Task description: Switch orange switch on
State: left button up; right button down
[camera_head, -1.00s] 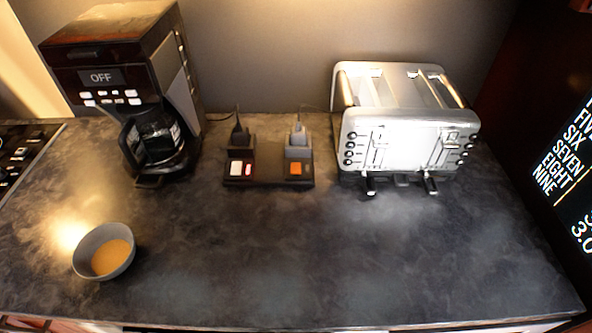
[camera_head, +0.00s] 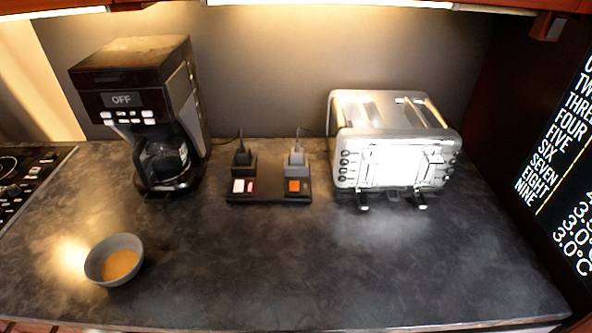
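The orange switch (camera_head: 293,186) sits on the right side of a black power strip (camera_head: 268,195) at the back middle of the counter. A grey plug (camera_head: 295,158) stands just behind it. A white switch with a red part (camera_head: 243,186) is on the strip's left side, with a black plug (camera_head: 242,157) behind it. Whether the orange switch is pressed on or off is too small to tell. Neither of my grippers is in view.
A coffee maker (camera_head: 135,80) with a display reading OFF stands left of the strip. A silver toaster (camera_head: 385,115) stands to its right. A grey bowl (camera_head: 127,243) with orange-brown contents is at front left. The dark counter (camera_head: 330,270) is clear in front of the strip.

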aim_at(294, 186)
jog(key=k+l, duration=0.2)
jog(key=l, duration=0.15)
jog(key=k+l, duration=0.15)
jog(key=l, duration=0.25)
jog(key=k+l, duration=0.2)
jog(key=l, duration=0.15)
jog(key=u, duration=0.05)
